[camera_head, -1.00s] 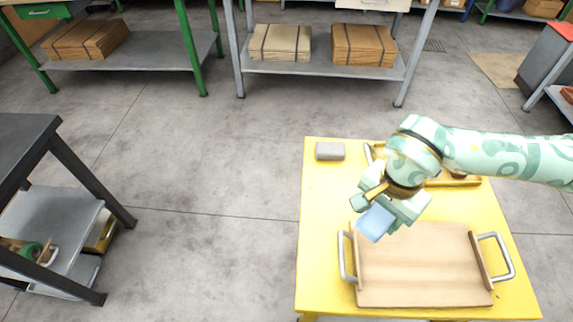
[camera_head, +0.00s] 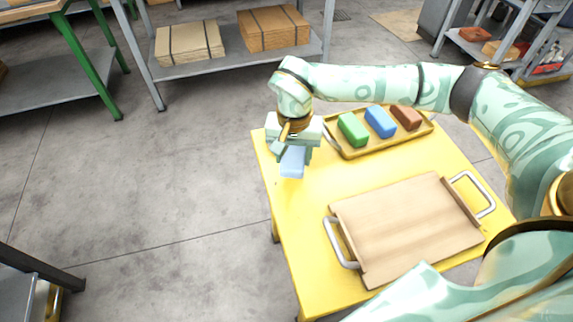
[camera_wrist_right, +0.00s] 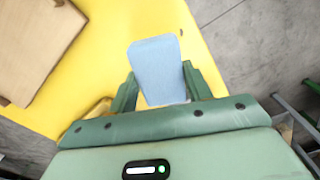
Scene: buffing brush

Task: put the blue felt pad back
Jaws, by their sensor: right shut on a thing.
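The light blue felt pad (camera_head: 292,163) is held in my right gripper (camera_head: 288,147), at the left back corner of the yellow table (camera_head: 300,220). In the right wrist view the pad (camera_wrist_right: 157,68) stands out between the two green fingers, with the yellow table behind it. My right gripper is shut on it. I cannot tell whether the pad touches the table. My left gripper is not in view.
A yellow tray (camera_head: 357,152) at the back of the table carries a green block (camera_head: 352,129), a blue block (camera_head: 380,121) and a brown block (camera_head: 407,117). A wooden board (camera_head: 405,228) with metal handles lies in front. The table's left strip is clear.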

